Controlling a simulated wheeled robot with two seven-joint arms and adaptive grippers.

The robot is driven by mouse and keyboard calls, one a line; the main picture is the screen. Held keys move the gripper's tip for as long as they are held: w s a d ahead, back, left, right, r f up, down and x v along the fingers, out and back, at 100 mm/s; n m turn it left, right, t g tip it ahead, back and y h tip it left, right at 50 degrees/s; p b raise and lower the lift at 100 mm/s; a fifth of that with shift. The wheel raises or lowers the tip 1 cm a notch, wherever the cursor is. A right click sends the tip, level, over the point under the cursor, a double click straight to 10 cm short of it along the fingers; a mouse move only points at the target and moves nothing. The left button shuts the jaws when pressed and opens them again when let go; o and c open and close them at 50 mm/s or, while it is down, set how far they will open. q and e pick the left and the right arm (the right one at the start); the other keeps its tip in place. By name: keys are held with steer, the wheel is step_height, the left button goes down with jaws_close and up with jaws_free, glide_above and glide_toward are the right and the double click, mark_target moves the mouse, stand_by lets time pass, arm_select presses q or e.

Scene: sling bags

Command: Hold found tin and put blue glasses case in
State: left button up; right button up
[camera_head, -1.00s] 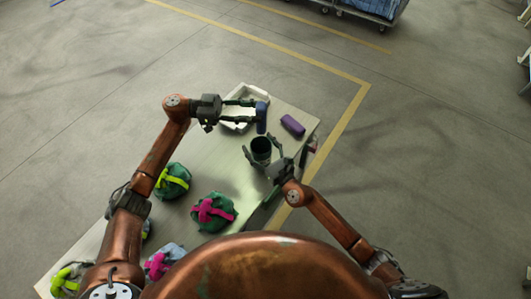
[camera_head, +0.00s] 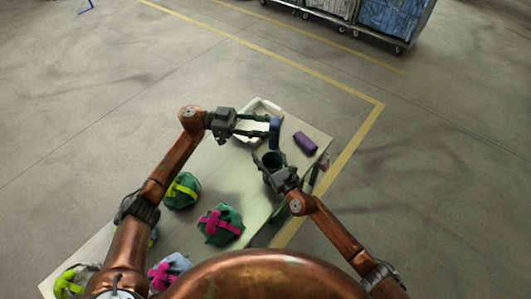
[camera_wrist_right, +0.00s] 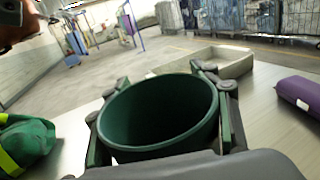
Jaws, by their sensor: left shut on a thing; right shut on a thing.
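The blue glasses case (camera_head: 275,136) stands roughly upright in my left gripper (camera_head: 272,127), which is shut on it. In the head view it is just beyond the far rim of the dark green tin (camera_head: 274,160), close to it; whether they touch I cannot tell. My right gripper (camera_head: 269,163) is shut around the tin, a finger on each side. In the right wrist view the tin (camera_wrist_right: 160,112) has its wide mouth open and its visible inside looks empty. The blue case does not show in that view.
A purple case (camera_head: 305,142) lies right of the tin, also seen in the wrist view (camera_wrist_right: 300,95). A white tray (camera_head: 262,104) is behind my left gripper. Green bags with yellow (camera_head: 182,190) and pink (camera_head: 220,224) straps lie on the table (camera_head: 235,175) nearer me.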

steer(key=c, duration=0.6)
steer(key=shift+c, duration=1.4)
